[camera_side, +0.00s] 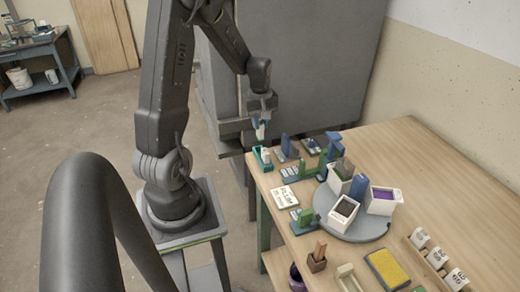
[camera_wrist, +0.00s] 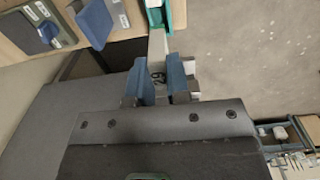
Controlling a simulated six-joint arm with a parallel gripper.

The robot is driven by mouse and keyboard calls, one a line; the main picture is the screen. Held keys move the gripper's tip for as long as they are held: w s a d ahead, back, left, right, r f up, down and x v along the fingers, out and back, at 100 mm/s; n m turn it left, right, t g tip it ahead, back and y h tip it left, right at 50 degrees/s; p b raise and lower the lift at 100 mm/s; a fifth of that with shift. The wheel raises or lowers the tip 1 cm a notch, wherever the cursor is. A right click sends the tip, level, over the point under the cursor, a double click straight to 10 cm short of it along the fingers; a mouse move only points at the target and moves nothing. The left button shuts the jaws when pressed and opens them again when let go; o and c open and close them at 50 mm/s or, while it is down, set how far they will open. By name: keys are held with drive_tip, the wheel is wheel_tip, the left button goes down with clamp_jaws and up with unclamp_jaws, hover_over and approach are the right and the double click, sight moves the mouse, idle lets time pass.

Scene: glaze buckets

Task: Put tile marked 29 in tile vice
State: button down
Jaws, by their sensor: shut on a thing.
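My gripper (camera_wrist: 162,82) is shut on a pale tile (camera_wrist: 157,66), with its blue fingers on either side of it. Dark figures on the tile, seen sideways in the wrist view, look like 29. In the side view the tile (camera_side: 261,131) hangs upright below my gripper (camera_side: 262,118), near the table's far left corner. A small teal holder (camera_side: 261,160) with a white piece in it stands just below. It also shows at the top of the wrist view (camera_wrist: 179,16). I cannot tell whether the tile touches it, or for certain which fixture is the tile vice.
Blue and green fixtures (camera_side: 303,172) stand right of the teal holder. A grey round turntable (camera_side: 350,230) carries white buckets. The table's far right is bare.

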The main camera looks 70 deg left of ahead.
wheel_tip(320, 180, up, 6)
drive_tip(key=shift+r, duration=0.15)
drive_tip(key=w+d, duration=0.2)
drive_tip(key=w, duration=2.3)
drive_tip(key=shift+s+d+f, duration=0.1)
drive_tip(key=shift+s+f, duration=0.05)
drive_tip(key=shift+f, duration=1.75)
drive_tip(key=shift+s+a+f, duration=0.1)
drive_tip(key=shift+s+f, duration=0.05)
drive_tip(key=shift+f, duration=1.8)
drive_tip(key=shift+s+d+f, duration=0.1)
drive_tip(key=shift+s+f, duration=0.05)
drive_tip(key=shift+f, duration=1.75)
drive_tip(key=shift+f, duration=0.25)
drive_tip(key=c, duration=1)
unclamp_jaws()
